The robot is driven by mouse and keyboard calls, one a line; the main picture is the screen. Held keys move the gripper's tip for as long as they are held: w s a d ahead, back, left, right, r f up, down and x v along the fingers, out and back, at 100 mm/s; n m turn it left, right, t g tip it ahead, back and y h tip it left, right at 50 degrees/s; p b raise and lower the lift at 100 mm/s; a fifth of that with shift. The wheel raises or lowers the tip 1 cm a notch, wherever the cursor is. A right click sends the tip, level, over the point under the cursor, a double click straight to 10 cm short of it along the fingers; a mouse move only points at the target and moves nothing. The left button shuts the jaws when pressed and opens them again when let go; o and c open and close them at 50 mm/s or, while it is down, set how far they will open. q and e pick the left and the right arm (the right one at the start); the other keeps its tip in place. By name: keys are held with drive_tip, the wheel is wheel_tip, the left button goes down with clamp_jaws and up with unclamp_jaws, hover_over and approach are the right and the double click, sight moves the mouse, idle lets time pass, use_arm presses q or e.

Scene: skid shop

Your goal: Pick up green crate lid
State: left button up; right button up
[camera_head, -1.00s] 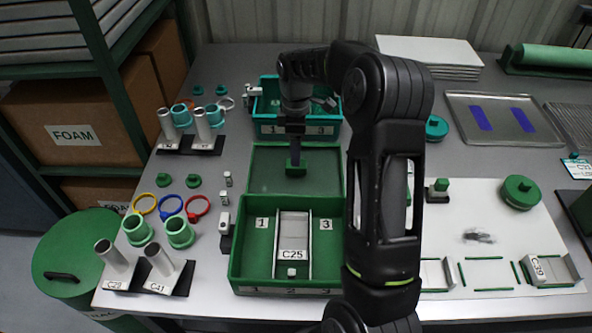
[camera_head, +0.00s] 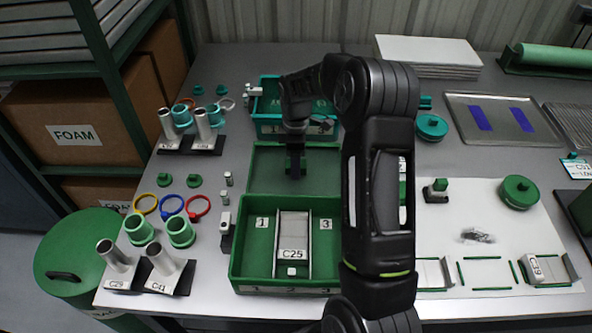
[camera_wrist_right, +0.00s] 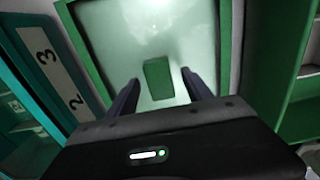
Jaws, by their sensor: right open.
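The green crate lid (camera_head: 265,165) lies flat on the table directly behind the open green crate (camera_head: 240,275). In the right wrist view the lid (camera_wrist_right: 108,38) has a pale shiny panel, a green rim and a green block handle (camera_wrist_right: 157,78) in its middle. My right gripper (camera_head: 295,172) is over the lid, pointing down. Its fingers (camera_wrist_right: 160,84) are open, one on each side of the handle in the picture; I cannot tell whether they touch it. In the head view the gripper hides the handle. My left gripper is not in view.
A teal crate (camera_head: 262,130) stands just behind the lid. The green crate in front holds a grey C25 tray (camera_head: 293,228). Tube stands and colored rings are on the left. A white board (camera_head: 460,225) with small parts lies right of my arm.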

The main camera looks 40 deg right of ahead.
drive_tip(key=shift+c, duration=0.3)
clamp_jaws()
idle(0.4)
